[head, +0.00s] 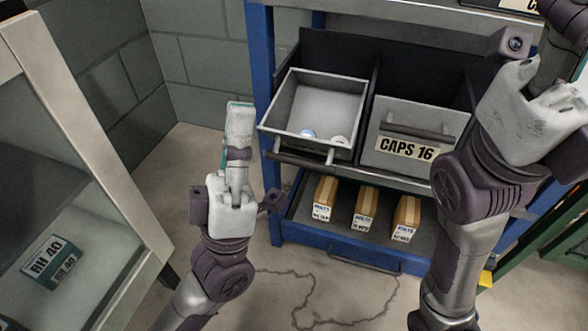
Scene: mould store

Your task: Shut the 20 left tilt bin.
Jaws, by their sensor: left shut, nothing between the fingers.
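The left tilt bin (285,103) is in the upper row of the blue rack. It is tilted forward and open, its grey inside showing. A small blue-and-white item (308,134) and a pale round item (339,141) lie inside near its front. Its dark bar handle (300,160) points down toward me; its front label is hidden. My left gripper (240,112) is shut and empty, to the left of the bin and apart from it in the picture.
The neighbouring CAPS 16 bin (408,115) is upright and shut. Below, a blue-edged shelf (335,258) holds three labelled cartons (365,208). A glass-fronted cabinet (95,215) with an RN 40 box (51,262) stands at the left. Floor shows between cabinet and rack.

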